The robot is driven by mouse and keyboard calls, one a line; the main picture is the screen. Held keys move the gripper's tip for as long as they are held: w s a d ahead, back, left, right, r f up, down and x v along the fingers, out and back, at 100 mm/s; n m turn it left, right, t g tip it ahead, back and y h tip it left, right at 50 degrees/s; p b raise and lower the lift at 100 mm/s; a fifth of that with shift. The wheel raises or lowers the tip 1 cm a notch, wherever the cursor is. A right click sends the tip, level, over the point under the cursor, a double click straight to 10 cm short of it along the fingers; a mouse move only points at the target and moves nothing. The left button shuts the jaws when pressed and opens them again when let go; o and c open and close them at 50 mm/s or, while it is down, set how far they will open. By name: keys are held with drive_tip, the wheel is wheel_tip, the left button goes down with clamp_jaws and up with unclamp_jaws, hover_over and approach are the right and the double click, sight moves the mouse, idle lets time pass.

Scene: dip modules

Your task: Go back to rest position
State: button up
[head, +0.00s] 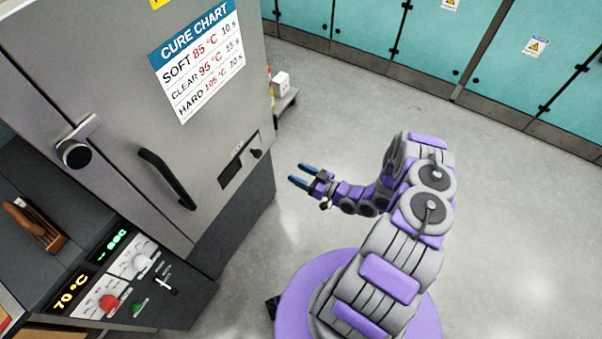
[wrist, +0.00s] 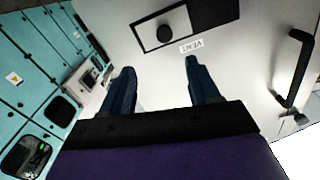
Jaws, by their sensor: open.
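My gripper (head: 303,175) is at the end of my purple and grey arm, in the middle of the head view. Its two blue fingers are apart, with nothing between them. It points left, toward the lower front of a grey cabinet (head: 215,140), with a visible gap before it. In the wrist view, my gripper (wrist: 157,85) shows both fingers spread and empty.
A cure chart (head: 197,62) is on the cabinet. A control panel (head: 120,275) reads 70 °C, with red and green knobs. A brown-handled item (head: 35,225) lies at left. Teal lockers (head: 430,40) line the back. A low cart (head: 284,100) stands behind. The floor at right is clear.

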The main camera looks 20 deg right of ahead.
idle(0.4)
drive_tip(key=w+d+r+n+g+h, duration=0.1)
drive_tip(key=w+d+r+g+h, duration=0.1)
drive_tip(key=w+d+g+h, duration=0.3)
drive_tip(key=w+d+r+h, duration=0.1)
drive_tip(key=d+r+h, duration=0.15)
drive_tip(key=d, duration=0.45)
drive_tip(key=s+d+r+m+g+h, duration=0.1)
drive_tip(key=s+d+r+g+h, duration=0.15)
drive_tip(key=r, duration=0.65)
drive_tip(key=s+d+r+m+g+h, duration=0.15)
drive_tip(key=r+h, duration=0.25)
drive_tip(key=r, duration=0.5)
drive_tip(key=s+a+r+m+g, duration=0.35)
drive_tip(key=s+a+r, duration=0.55)
drive_tip(key=s+r, duration=0.3)
drive_tip(key=s+a+r+g+y, duration=0.1)
drive_tip(key=s+a+r+g, duration=0.1)
drive_tip(key=s+a, duration=0.6)
drive_tip(key=s+a+r+g+y, duration=0.2)
drive_tip(key=s+a, duration=0.6)
drive_tip(key=s, duration=0.7)
drive_tip(key=shift+a+r, duration=0.15)
drive_tip(key=shift+a, duration=0.15)
